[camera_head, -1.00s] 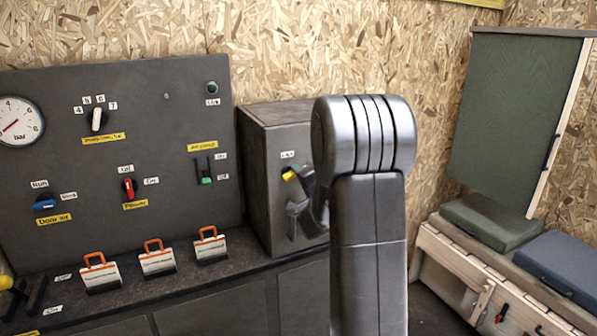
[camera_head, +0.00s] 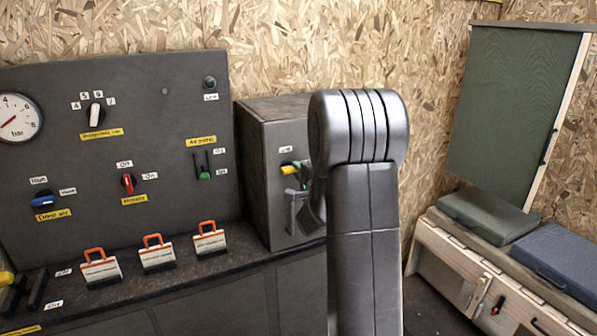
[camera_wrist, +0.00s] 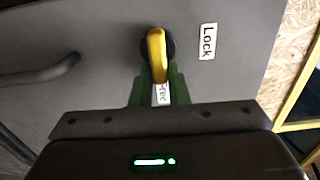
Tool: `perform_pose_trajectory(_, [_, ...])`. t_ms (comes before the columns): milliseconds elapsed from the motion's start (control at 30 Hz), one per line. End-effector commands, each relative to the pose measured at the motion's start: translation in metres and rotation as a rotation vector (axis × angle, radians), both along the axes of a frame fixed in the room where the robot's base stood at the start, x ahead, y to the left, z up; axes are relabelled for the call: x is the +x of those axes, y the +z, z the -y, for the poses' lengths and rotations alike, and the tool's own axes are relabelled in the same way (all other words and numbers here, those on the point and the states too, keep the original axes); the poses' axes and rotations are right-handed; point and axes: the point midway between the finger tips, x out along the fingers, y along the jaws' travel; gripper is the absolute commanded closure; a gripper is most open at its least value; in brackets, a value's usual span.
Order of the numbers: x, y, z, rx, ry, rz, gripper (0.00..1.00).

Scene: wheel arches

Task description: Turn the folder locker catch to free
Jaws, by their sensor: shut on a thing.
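The folder locker (camera_head: 270,185) is a dark grey box on the bench, partly hidden behind my arm in the head view. Its yellow catch (camera_head: 287,169) shows on its front, and also in the wrist view (camera_wrist: 157,50). There the catch handle points down from its dark pivot, toward a partly covered label (camera_wrist: 162,94) that seems to read Free. The Lock label (camera_wrist: 208,41) is right of the pivot. My gripper (camera_wrist: 157,82) has green fingers on both sides of the handle's end and is shut on it. Its fingers show small in the head view.
A grey locker handle (camera_wrist: 40,75) is left of the catch in the wrist view. A control panel (camera_head: 120,80) with knobs and a gauge (camera_head: 15,118) stands left. Several orange-handled tags (camera_head: 157,252) line the bench. A low bench with cushions (camera_head: 488,216) is right.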

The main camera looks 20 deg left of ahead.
Motion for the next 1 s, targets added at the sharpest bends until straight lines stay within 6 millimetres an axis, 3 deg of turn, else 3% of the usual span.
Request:
perform_pose_trajectory(200, [0.000, -0.001, 0.000, 0.001, -0.002, -0.002, 1.00])
perform_pose_trajectory(233, [0.000, -0.001, 0.000, 0.001, -0.002, -0.002, 0.83])
perform_pose_trajectory(333, [0.000, -0.001, 0.000, 0.000, -0.001, -0.001, 0.64])
perform_pose_trajectory(733, [-0.004, 0.000, 0.006, 0.000, -0.001, 0.000, 0.64])
perform_pose_trajectory(1000, [-0.038, -0.002, 0.046, -0.001, -0.003, -0.001, 0.64])
